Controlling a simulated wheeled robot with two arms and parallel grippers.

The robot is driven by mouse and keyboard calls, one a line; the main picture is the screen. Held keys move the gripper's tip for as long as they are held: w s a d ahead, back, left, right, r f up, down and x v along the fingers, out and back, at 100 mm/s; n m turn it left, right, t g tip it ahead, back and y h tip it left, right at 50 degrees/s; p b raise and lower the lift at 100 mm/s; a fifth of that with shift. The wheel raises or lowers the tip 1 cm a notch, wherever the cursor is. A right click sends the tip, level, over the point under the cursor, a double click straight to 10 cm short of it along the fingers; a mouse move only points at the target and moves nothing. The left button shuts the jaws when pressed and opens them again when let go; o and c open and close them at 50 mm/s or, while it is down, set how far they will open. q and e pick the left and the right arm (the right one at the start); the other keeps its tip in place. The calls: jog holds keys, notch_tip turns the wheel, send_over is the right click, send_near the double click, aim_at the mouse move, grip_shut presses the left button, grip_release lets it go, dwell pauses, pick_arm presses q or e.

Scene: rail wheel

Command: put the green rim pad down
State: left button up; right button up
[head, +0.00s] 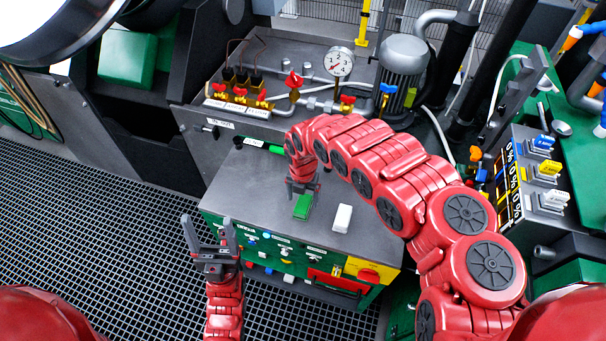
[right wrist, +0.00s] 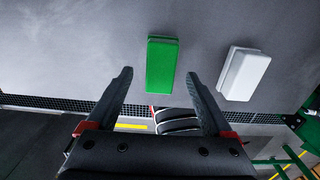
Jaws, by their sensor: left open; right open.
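The green rim pad (head: 303,208) lies on the grey top of the green cabinet (head: 262,186), just below my right gripper (head: 303,186). In the right wrist view the green pad (right wrist: 162,62) lies flat, ahead of and between my two open fingertips (right wrist: 160,76), with a gap on each side. My right gripper appears empty; I cannot tell its exact height above the pad. My left gripper (head: 207,221) is open and empty, pointing up over the floor grating left of the cabinet front.
A white pad (head: 342,218) lies right of the green one, also in the right wrist view (right wrist: 244,74). Behind stand a pressure gauge (head: 338,62), valves and a grey motor (head: 402,70). A lever panel (head: 535,175) stands right. The cabinet top's left part is clear.

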aim_at(303, 203)
notch_tip(303, 203, up, 14)
jog(key=shift+f, duration=0.2)
